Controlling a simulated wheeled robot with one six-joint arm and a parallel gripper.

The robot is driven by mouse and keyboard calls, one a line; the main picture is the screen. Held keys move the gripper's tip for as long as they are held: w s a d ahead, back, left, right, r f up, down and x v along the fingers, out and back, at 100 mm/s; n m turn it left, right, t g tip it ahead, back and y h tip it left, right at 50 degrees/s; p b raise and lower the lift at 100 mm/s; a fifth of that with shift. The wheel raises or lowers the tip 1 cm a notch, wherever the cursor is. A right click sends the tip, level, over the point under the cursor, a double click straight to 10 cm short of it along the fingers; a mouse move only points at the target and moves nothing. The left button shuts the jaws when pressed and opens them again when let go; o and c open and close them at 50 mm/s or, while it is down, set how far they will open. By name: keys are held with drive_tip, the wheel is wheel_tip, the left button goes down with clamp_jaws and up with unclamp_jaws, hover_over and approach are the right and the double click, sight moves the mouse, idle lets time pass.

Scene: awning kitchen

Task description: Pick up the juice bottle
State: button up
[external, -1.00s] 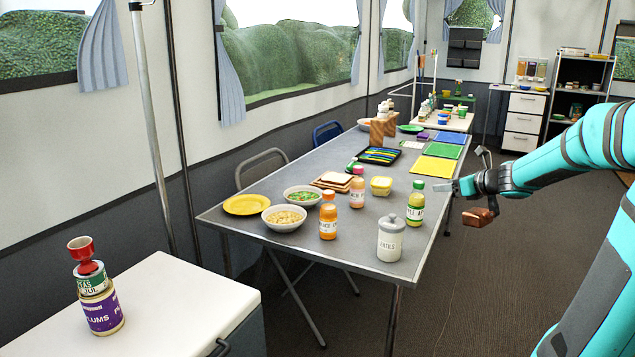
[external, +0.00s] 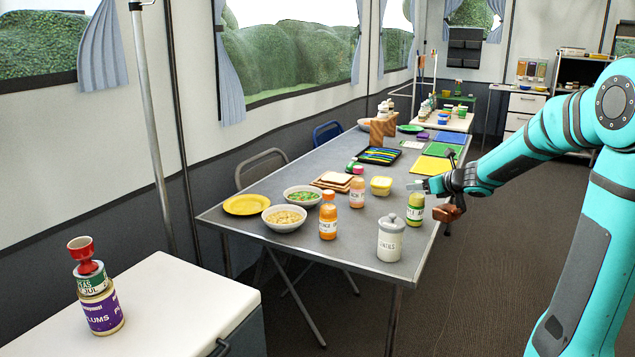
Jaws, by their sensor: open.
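A bottle of yellow-green juice with a white label (external: 415,213) stands upright near the right edge of the grey table (external: 350,258). My gripper (external: 420,186) is open and reaches in from the right at the height of the bottle's top. Its grey tip overlaps the bottle's green cap in the picture and hides most of it. I cannot tell whether it touches the bottle. A copper-brown part of my gripper hangs just right of the bottle. Two bottles with orange caps, one orange (external: 328,218) and one paler (external: 357,193), stand to the left.
A white lidded canister (external: 390,240) stands in front of the bottle. A yellow tub (external: 381,186) is behind it to the left, and a yellow mat (external: 434,165) lies farther back. Bowls and a yellow plate (external: 247,204) fill the left side. The aisle right of the table is clear.

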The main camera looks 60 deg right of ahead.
drive_tip(key=shift+x, duration=0.75)
clamp_jaws()
